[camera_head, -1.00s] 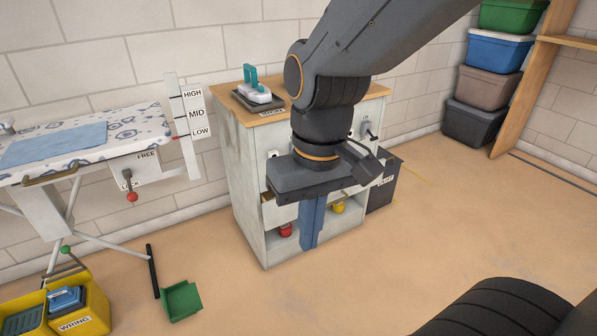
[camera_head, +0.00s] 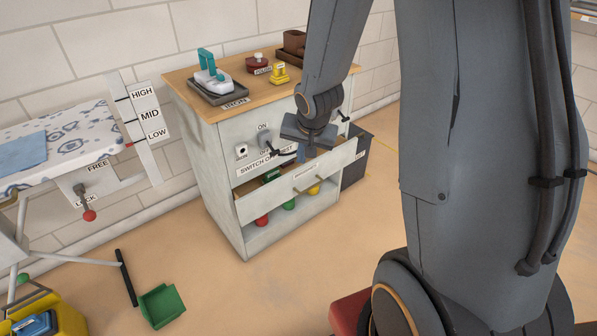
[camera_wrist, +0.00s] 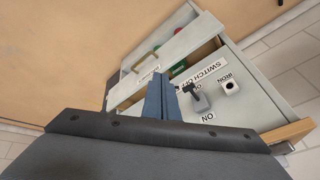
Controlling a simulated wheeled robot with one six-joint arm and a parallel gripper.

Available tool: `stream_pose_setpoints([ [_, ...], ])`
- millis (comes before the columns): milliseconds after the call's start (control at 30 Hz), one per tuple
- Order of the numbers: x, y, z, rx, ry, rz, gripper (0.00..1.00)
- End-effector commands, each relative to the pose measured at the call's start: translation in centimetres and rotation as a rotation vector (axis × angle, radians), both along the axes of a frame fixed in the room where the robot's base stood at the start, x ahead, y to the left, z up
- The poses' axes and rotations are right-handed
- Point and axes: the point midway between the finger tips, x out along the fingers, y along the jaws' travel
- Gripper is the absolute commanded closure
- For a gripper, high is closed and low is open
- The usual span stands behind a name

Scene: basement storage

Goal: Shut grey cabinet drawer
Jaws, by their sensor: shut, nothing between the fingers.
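The grey cabinet (camera_head: 215,170) stands against the wall with a wooden top. Its drawer (camera_head: 262,196) is pulled partly out, with a brass handle on the front and a green thing inside. The drawer front also shows in the wrist view (camera_wrist: 172,55). My gripper (camera_head: 306,155) is shut and empty, close to the drawer front's top edge. In the wrist view its blue fingers (camera_wrist: 160,82) overlap the opening between drawer front and cabinet face. I cannot tell whether they touch the drawer.
A switch (camera_head: 265,141) sits on the cabinet face above the drawer, beside a socket (camera_head: 241,151). An iron (camera_head: 211,80) and other items stand on top. A dark bin (camera_head: 357,158) is at the right. An ironing board (camera_head: 60,150) is at the left. Floor before the cabinet is clear.

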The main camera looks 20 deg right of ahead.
Motion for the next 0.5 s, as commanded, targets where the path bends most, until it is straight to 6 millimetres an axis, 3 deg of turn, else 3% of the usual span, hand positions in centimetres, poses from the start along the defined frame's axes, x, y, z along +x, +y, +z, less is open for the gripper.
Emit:
stream_pose_setpoints([
  [33, 0.9, -1.5, -1.6, 0.036, -0.023, -0.053, 1.00],
  [200, 3.5, -4.8, -6.1, 0.199, -0.126, -0.213, 1.00],
  [500, 4.2, -7.8, -12.7, 0.541, -0.239, -0.439, 1.00],
])
